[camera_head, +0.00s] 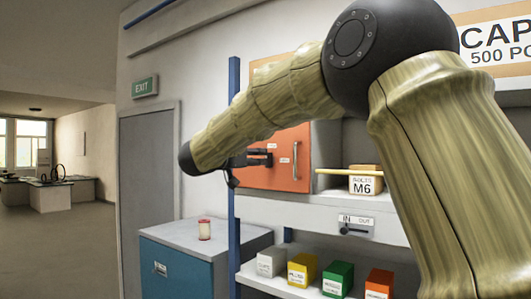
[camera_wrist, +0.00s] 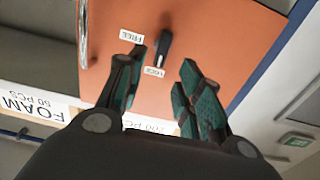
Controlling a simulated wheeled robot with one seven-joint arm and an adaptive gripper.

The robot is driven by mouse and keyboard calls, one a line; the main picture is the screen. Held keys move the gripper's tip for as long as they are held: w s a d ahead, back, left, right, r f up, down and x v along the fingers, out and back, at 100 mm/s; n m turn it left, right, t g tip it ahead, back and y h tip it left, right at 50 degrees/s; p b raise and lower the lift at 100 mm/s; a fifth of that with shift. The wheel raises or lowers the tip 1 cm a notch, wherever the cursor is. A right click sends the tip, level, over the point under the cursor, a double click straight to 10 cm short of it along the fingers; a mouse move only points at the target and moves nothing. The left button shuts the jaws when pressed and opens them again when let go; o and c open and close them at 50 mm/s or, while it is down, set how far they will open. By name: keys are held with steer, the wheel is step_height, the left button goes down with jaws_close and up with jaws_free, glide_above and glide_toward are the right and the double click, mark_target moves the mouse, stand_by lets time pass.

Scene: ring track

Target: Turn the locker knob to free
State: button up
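The orange locker door (camera_head: 289,172) fills the upper part of the wrist view (camera_wrist: 225,45). The black locker knob (camera_wrist: 162,47) is a short bar on it, its lower end near a small white label (camera_wrist: 154,72) that seems to read LOCK. The FREE label (camera_wrist: 131,37) is left of the knob. My gripper (camera_wrist: 163,66) is open, with one finger on each side below the knob; I cannot tell whether either touches it. In the head view my gripper (camera_head: 255,159) is at the door's left part, and the knob cannot be made out there.
A pale vertical handle (camera_wrist: 83,35) is on the door. A blue post (camera_head: 233,130) stands left of the locker. An M6 box (camera_head: 364,181) and a yellow rod (camera_head: 345,172) are on the shelf to the right. A blue cabinet (camera_head: 185,272) stands below left.

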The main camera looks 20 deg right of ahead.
mark_target(267, 156)
steer(key=shift+p+x, duration=1.3)
steer(key=shift+x, duration=1.85)
jaws_close()
